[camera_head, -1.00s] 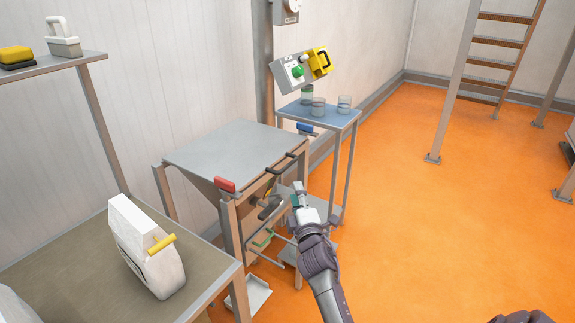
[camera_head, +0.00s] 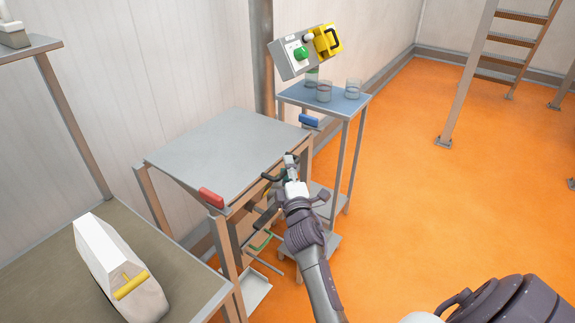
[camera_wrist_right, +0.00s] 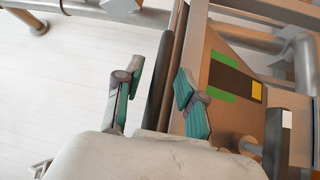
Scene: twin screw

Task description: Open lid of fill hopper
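The fill hopper's flat grey lid (camera_head: 225,155) lies level and closed on top of the hopper frame, left of centre in the head view. A dark handle (camera_head: 272,177) shows at its right front edge, partly hidden by my gripper. My right gripper (camera_head: 290,162) is at this edge, by the handle. In the right wrist view my right gripper (camera_wrist_right: 158,75) has its two teal-padded fingers apart. A dark bar (camera_wrist_right: 160,88), likely the handle, shows between them; I cannot tell if either finger touches it. My left gripper is not in view.
A red grip (camera_head: 211,197) is at the hopper's front corner and a blue one (camera_head: 309,120) at the far corner. A blue-topped stand (camera_head: 345,103) with clear cups is behind. A white container with a yellow handle (camera_head: 130,285) stands front left.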

